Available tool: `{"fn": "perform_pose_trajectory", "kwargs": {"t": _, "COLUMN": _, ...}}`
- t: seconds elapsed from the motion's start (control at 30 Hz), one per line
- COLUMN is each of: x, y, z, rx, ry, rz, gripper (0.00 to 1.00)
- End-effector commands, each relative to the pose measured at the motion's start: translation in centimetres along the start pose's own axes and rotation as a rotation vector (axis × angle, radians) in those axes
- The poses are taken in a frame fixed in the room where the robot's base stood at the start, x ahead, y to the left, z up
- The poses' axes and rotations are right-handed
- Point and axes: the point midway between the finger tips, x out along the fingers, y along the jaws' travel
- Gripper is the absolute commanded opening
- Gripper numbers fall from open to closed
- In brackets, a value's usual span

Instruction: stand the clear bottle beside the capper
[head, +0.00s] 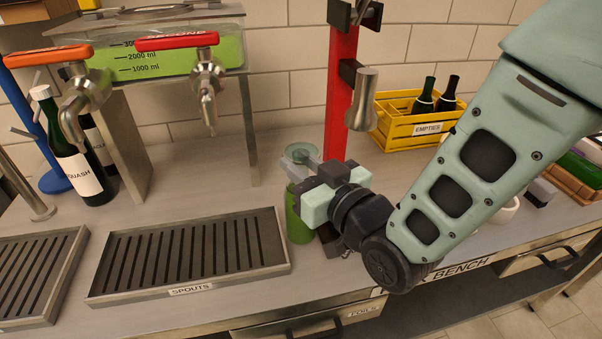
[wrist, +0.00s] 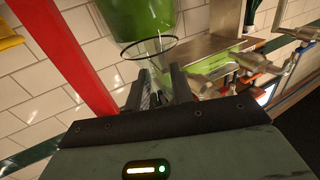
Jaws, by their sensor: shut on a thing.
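The clear bottle with green liquid (head: 299,222) is upright in front of the red capper (head: 341,110), a little to its left. Its wide clear top shows above my gripper (head: 306,186). My gripper is shut on its upper part, and the jaws and wrist hide much of it. I cannot tell whether its base touches the bench. In the wrist view the green body (wrist: 145,18) is at the top, with the clear part between my fingers (wrist: 158,85). The capper's red column (wrist: 70,55) runs down the left there. The capper's foot is mostly hidden behind my wrist.
A slotted drip tray (head: 190,297) lies to the left, below the red-handled tap (head: 205,80). A dark squash bottle (head: 72,160) stands further left. A yellow empties crate (head: 400,125) with dark bottles is behind to the right. Bare bench (head: 240,195) shows left of the clear bottle.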

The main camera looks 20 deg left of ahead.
Motion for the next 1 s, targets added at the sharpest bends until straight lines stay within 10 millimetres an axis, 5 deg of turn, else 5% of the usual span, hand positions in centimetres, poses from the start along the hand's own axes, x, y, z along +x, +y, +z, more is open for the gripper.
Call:
{"fn": "perform_pose_trajectory", "kwargs": {"t": 0.17, "x": 0.1, "y": -0.1, "z": 1.8, "rx": 0.000, "ry": 0.004, "rz": -0.001, "gripper": 0.00}}
{"fn": "perform_pose_trajectory", "kwargs": {"t": 0.63, "x": 0.1, "y": 0.0, "z": 2.4, "rx": 0.000, "ry": 0.005, "rz": -0.001, "gripper": 0.00}}
{"fn": "perform_pose_trajectory", "kwargs": {"t": 0.67, "x": 0.0, "y": 0.0, "z": 2.4, "rx": 0.000, "ry": 0.001, "rz": -0.001, "gripper": 0.32}}
{"fn": "perform_pose_trajectory", "kwargs": {"t": 0.7, "x": 0.0, "y": 0.0, "z": 2.4, "rx": 0.000, "ry": 0.001, "rz": -0.001, "gripper": 0.43}}
{"fn": "perform_pose_trajectory", "kwargs": {"t": 1.0, "x": 0.0, "y": 0.0, "z": 2.3, "rx": 0.000, "ry": 0.001, "rz": -0.001, "gripper": 0.45}}
